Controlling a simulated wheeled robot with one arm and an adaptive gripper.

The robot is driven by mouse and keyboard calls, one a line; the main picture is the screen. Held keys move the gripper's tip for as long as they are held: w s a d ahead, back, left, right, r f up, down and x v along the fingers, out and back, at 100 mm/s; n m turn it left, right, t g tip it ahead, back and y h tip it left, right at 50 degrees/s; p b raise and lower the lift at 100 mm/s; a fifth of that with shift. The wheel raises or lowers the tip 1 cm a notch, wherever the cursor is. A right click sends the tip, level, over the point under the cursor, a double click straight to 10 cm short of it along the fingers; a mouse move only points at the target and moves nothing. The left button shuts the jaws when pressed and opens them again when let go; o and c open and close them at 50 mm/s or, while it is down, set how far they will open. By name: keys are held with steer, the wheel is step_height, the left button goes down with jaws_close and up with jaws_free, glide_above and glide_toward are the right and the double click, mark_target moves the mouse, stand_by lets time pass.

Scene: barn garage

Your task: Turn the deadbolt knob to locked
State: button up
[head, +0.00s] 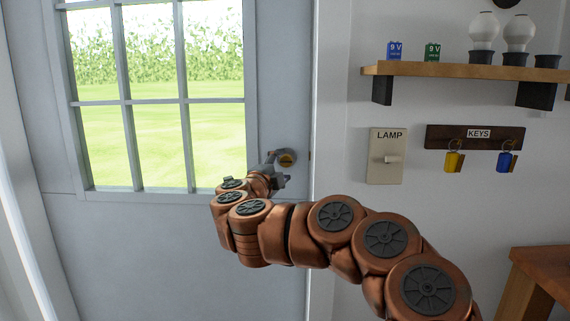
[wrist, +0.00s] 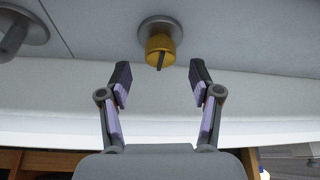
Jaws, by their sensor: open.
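The deadbolt knob (wrist: 160,48) is yellow with a dark pointer and sits on a round grey plate (wrist: 160,26) on the door, at the top middle of the wrist view. It also shows in the head view (head: 286,160), partly covered by my gripper. My gripper (wrist: 161,82) is open, with its two fingers apart on either side of the space below the knob. Nothing is between the fingers. In the head view my gripper (head: 277,172) is close to the door, at the knob.
A grey door handle (wrist: 18,36) is left of the knob in the wrist view. Right of the door are a LAMP switch (head: 387,156), a KEYS rack (head: 474,137) with two tagged keys, and a shelf (head: 450,70) with bulbs. A wooden table (head: 545,270) stands at lower right.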

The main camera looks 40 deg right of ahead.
steer(key=v, duration=0.8)
stand_by(0.4)
